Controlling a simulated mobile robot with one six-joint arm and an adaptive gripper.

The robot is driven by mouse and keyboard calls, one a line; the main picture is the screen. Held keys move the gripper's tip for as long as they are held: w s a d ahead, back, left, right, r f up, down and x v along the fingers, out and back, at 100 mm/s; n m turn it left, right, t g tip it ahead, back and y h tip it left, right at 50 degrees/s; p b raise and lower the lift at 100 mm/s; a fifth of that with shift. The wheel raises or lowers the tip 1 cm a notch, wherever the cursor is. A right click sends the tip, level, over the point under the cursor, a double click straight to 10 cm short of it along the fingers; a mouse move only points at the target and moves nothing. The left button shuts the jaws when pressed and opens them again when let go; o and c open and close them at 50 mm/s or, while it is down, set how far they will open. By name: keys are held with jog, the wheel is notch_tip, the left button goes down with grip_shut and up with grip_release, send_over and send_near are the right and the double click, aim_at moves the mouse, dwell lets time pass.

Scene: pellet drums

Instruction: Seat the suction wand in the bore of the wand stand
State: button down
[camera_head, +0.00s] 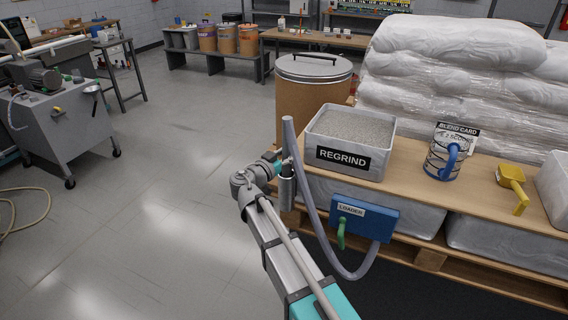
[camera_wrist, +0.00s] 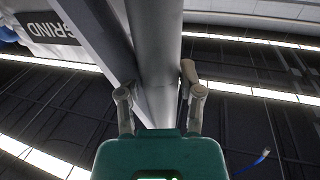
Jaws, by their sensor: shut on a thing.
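My gripper (camera_head: 281,167) is at the left of the regrind bin, out over the floor in front of the pallet. It is shut on the suction wand (camera_head: 287,188), a grey metal tube that stands about upright, with a grey hose (camera_head: 312,195) rising above it. In the wrist view the wand (camera_wrist: 155,45) runs between the two fingers (camera_wrist: 160,95). The hose bends over and loops down to the blue loader box (camera_head: 375,215). I cannot make out the wand stand or its bore in either view.
The regrind bin (camera_head: 350,158), full of grey pellets, stands on the wooden top (camera_head: 410,190). A lidded drum (camera_head: 295,110) is behind it. A blue-handled container (camera_head: 436,165), a blend card (camera_head: 458,129) and a yellow scoop (camera_head: 511,178) are to the right.

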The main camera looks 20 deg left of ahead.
jog(key=shift+f+b, duration=0.7)
jog(key=shift+f, duration=0.35)
jog(key=shift+f, duration=0.15)
jog(key=shift+c, duration=1.3)
grip_release()
jog(key=shift+r, duration=0.25)
jog(key=v, duration=1.2)
jog(key=shift+f, duration=0.1)
